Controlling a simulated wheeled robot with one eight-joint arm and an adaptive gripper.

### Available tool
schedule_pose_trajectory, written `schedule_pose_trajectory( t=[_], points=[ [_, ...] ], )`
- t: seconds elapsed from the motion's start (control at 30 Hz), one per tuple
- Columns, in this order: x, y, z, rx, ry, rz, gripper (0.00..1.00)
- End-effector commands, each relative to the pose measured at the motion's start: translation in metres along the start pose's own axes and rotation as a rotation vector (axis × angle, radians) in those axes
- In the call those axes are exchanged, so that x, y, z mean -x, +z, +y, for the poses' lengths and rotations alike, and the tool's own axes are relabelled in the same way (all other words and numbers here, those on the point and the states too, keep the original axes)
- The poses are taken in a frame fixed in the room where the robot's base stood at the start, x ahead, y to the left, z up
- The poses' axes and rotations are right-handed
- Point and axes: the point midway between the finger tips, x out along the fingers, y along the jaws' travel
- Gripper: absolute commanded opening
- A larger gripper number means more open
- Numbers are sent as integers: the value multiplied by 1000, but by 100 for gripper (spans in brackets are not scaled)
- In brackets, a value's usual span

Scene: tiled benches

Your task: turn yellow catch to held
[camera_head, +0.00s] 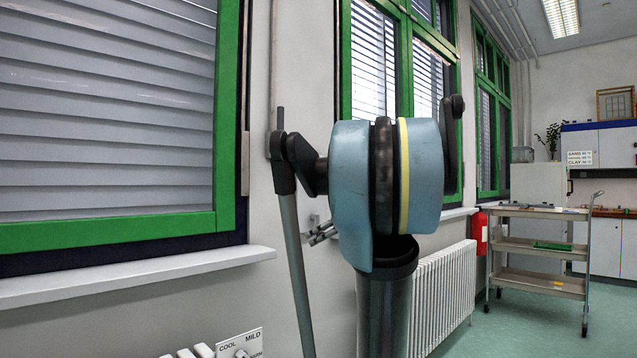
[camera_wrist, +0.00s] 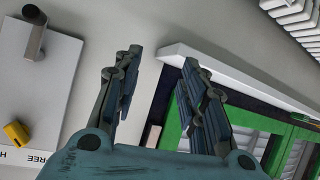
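The yellow catch (camera_wrist: 16,133) is a small yellow block at the left edge of the wrist view. It sits on a white panel (camera_wrist: 62,85), just above printed lettering that reads FREE, with a cut-off letter H at the picture edge. I cannot tell which mark the catch points to. My gripper (camera_wrist: 160,62) is open and empty, its two fingers apart, to the right of the panel and not touching the catch. In the head view my arm hides most of the gripper, and the catch cannot be seen.
A dark grey lever (camera_wrist: 36,32) stands out from the same panel above the catch. In the head view a green-framed window with a white sill (camera_head: 140,275) is at left. A radiator (camera_head: 445,290), a red extinguisher (camera_head: 479,232) and a trolley (camera_head: 540,214) are at right.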

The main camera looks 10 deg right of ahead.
Motion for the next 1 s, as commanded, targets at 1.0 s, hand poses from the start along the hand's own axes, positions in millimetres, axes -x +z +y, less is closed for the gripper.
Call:
schedule_pose_trajectory(
  t=[1.0],
  points=[
    [56,-161,228,517,389,393,38]
  ],
)
